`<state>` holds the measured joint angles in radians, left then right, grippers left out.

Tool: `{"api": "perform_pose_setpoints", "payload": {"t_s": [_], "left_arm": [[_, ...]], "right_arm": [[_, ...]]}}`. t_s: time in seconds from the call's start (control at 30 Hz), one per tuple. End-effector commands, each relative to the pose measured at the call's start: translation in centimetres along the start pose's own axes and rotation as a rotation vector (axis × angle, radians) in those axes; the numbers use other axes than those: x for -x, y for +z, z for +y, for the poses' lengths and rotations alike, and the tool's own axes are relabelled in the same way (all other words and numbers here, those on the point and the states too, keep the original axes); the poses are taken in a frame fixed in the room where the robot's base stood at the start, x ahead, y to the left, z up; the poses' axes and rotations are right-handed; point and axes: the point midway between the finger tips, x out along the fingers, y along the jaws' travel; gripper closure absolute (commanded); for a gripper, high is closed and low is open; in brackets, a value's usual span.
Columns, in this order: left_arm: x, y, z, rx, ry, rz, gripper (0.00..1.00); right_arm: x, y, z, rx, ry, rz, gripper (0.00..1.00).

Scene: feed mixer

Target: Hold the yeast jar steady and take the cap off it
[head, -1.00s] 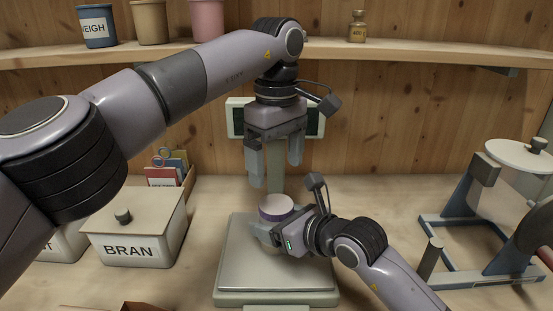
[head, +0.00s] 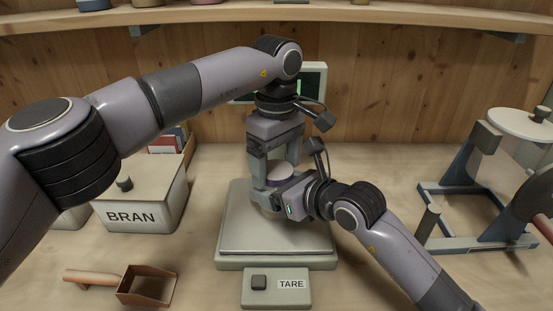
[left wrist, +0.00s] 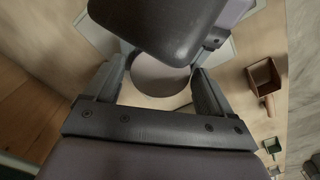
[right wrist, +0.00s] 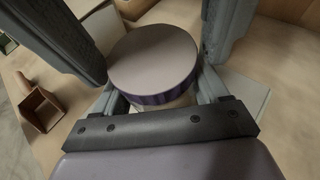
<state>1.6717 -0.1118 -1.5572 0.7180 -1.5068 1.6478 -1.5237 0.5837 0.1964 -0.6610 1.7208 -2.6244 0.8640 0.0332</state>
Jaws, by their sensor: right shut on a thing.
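The yeast jar (right wrist: 178,102) stands upright over the scale plate, mostly hidden below its cap. The cap (head: 281,175) has a pale flat top and a purple ribbed rim; it sits on the jar and also shows in the left wrist view (left wrist: 158,77). My right gripper (head: 268,197) is shut on the jar below the cap, from the right side. My left gripper (head: 276,168) points down from above, open, with one finger on each side of the cap. In the right wrist view gaps show between those fingers and the rim.
The scale (head: 232,258) with its TARE button box (head: 277,287) is below the grippers. A BRAN bin (head: 150,195) stands left, a scoop (head: 146,285) lies front left, and a blue-framed device (head: 470,190) stands right. The tabletop between scale and blue frame is largely clear.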

Motion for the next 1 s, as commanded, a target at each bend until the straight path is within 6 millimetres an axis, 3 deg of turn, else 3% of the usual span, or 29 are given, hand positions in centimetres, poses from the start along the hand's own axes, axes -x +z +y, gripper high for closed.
{"api": "perform_pose_setpoints", "payload": {"t_s": [0.03,0.13,0.17,0.43,0.8,1.0], "left_arm": [[0.01,-0.02,0.0,0.0,0.0,0.0,0.34],[0.02,-0.01,0.0,0.001,0.0,0.0,0.66],[0.02,-0.02,0.0,0.001,0.0,0.0,0.69],[0.05,-0.02,0.02,0.05,0.001,0.0,0.69],[0.1,-0.04,0.06,0.515,0.002,0.0,0.69],[0.12,-0.04,0.07,0.598,0.003,0.0,0.69]], "right_arm": [[0.0,0.0,-0.01,0.0,0.0,0.0,1.0],[0.0,0.0,0.0,0.0,0.0,0.0,1.0],[0.0,0.0,0.0,0.0,0.0,0.0,1.0],[0.0,0.01,0.03,0.0,0.001,0.0,1.0],[0.0,0.01,0.07,0.0,0.001,0.0,1.0],[0.0,0.01,0.09,0.0,0.002,0.0,1.0]]}}
